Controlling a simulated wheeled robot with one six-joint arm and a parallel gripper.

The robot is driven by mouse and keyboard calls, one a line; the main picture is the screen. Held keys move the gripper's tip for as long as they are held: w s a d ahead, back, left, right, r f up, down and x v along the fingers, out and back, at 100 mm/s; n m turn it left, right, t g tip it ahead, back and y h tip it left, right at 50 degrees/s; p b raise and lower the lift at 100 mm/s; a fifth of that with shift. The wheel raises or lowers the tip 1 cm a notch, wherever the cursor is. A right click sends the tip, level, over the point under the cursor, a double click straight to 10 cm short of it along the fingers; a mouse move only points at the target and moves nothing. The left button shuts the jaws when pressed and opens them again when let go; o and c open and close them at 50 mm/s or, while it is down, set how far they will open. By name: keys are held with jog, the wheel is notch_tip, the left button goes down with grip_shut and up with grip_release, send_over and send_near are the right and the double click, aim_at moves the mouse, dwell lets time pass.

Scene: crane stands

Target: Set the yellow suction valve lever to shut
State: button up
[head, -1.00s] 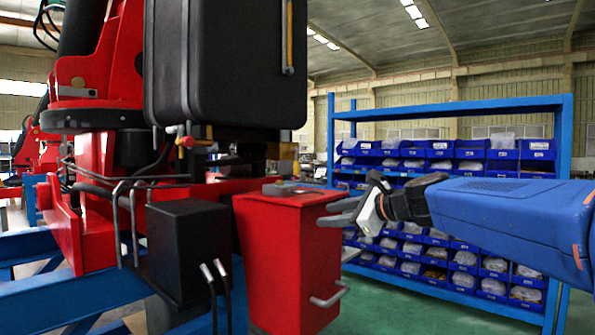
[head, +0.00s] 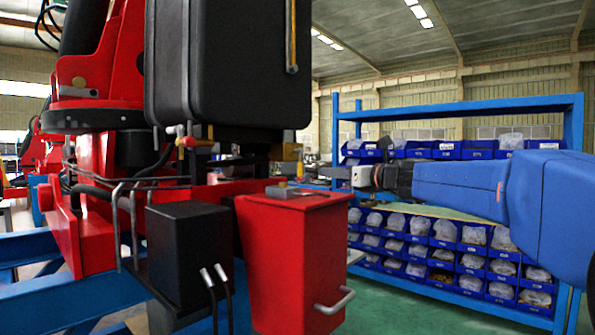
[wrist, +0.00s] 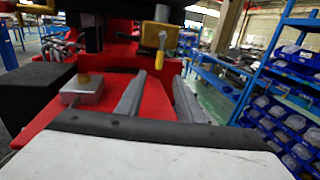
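The yellow lever (wrist: 161,48) hangs down in the wrist view from a brass-coloured valve block (wrist: 150,36) under the dark tank. The lever lies ahead, beyond the fingertips and in line with the gap.
The black tank (head: 228,60) hangs above. A blue shelf with bins (head: 445,240) stands behind my arm.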

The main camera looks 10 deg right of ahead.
aim_at(302, 169)
jog(key=x, duration=1.6)
jog(key=shift+w+a+f, duration=0.15)
jog(key=shift+w, duration=0.1)
grip_shut()
